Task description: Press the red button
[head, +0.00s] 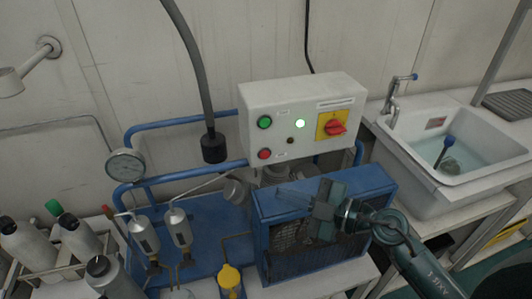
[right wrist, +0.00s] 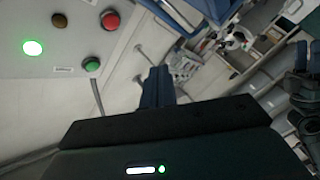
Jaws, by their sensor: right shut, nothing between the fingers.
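The red button (head: 264,154) is on the lower left of the white control box's front, below a green button (head: 264,122). In the right wrist view the red button (right wrist: 110,20) is near the top, with the green button (right wrist: 92,64) below it. My right gripper (head: 318,207) is in front of the blue compressor housing, below and right of the red button and apart from it. It is shut and empty.
The control box (head: 358,98) also carries a lit green lamp (head: 300,124), a small dark lamp (head: 290,141) and a red rotary switch (head: 335,127). A pressure gauge (head: 126,165) and cylinders stand left. A sink (head: 401,150) is at right. The blue housing (head: 345,182) lies beneath the gripper.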

